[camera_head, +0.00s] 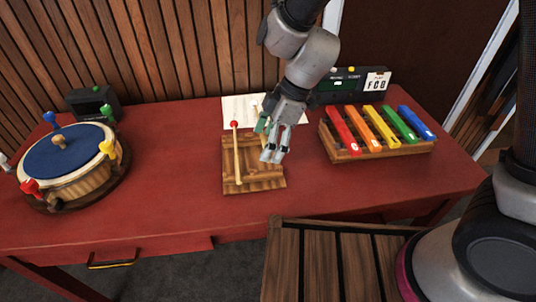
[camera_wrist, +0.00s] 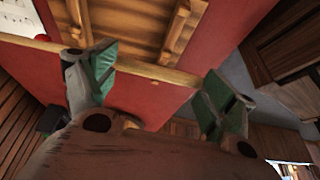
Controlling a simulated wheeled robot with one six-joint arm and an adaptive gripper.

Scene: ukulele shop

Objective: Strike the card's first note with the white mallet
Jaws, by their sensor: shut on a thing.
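My gripper (camera_head: 272,152) is shut on the white mallet over the right part of a small wooden rack (camera_head: 233,181). The white mallet's pale head (camera_head: 254,104) shows just behind my fingers. In the wrist view its wooden stick (camera_wrist: 150,69) runs between my green finger pads. I cannot tell whether it is clear of the rack. A red-headed mallet (camera_head: 236,150) lies on the rack to the left.
A blue-topped drum (camera_head: 62,150) with coloured pegs stands at the left of the red table (camera_head: 160,210). A dark box (camera_head: 93,103) is behind it. A white sheet (camera_head: 238,108) lies behind the rack. A slatted wooden surface (camera_head: 325,262) is in front.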

